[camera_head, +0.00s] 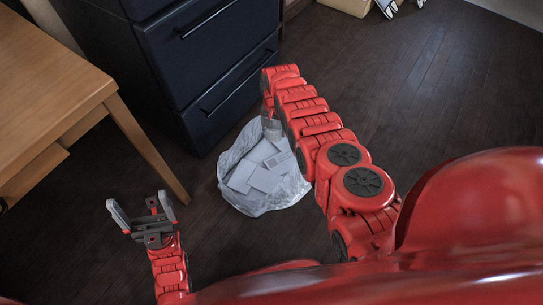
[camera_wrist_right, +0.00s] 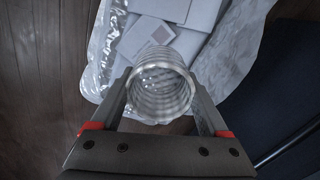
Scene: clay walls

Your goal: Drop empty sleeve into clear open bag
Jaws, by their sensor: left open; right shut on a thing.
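The empty sleeve (camera_wrist_right: 160,88), a clear ribbed hollow cylinder, is held between the two fingers of my right gripper (camera_wrist_right: 163,92). In the head view the sleeve (camera_head: 272,128) shows small and partly hidden beside my right arm, over the bag's back edge. The clear open bag (camera_head: 286,198) stands on the floor with several flat white pieces inside. In the wrist view the bag (camera_wrist_right: 237,55) lies beyond and below the sleeve, its crinkled rim spread wide. My left gripper (camera_head: 140,207) is open and empty, left of the bag and apart from it.
A dark drawer cabinet (camera_head: 200,75) stands directly behind the bag. A wooden table (camera_head: 50,70) is at the left, its leg (camera_head: 150,155) between my left gripper and the cabinet. The dark wood floor (camera_head: 430,90) is clear at the right.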

